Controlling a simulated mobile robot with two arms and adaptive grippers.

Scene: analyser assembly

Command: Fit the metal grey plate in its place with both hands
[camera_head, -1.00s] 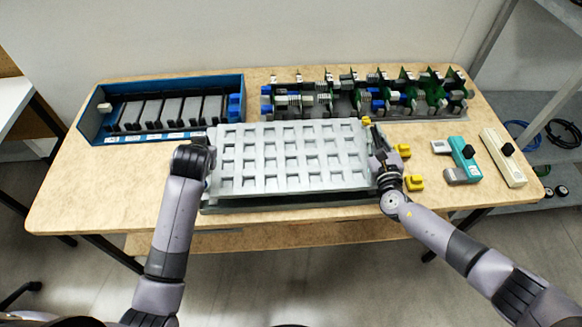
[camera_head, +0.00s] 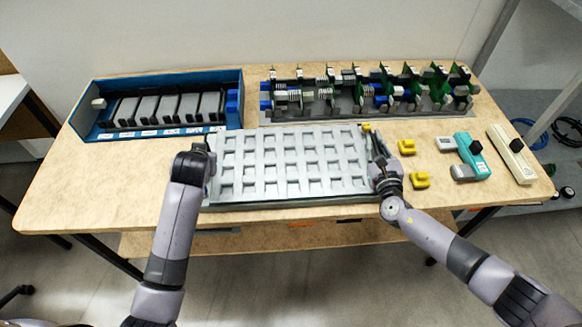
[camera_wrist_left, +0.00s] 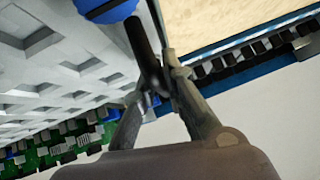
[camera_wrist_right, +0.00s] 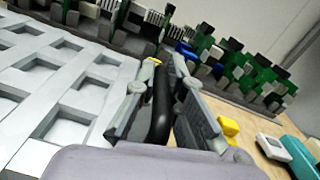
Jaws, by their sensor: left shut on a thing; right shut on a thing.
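The metal grey plate (camera_head: 290,163), with rows of square pockets, lies flat over a darker grey base (camera_head: 290,206) at the table's front middle. The base shows along the plate's front edge. My left gripper (camera_head: 208,160) is at the plate's left end, shut on a black handle (camera_wrist_left: 146,50) in the left wrist view. My right gripper (camera_head: 378,160) is at the plate's right end, shut on a black handle (camera_wrist_right: 161,104) in the right wrist view. Whether the plate rests fully on the base, I cannot tell.
A blue tray (camera_head: 92,124) with grey modules stands at the back left. A rack of green boards (camera_head: 437,90) stands at the back right. Yellow clips (camera_head: 420,180), a teal tool (camera_head: 470,152) and a cream tool (camera_head: 512,155) lie right of the plate.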

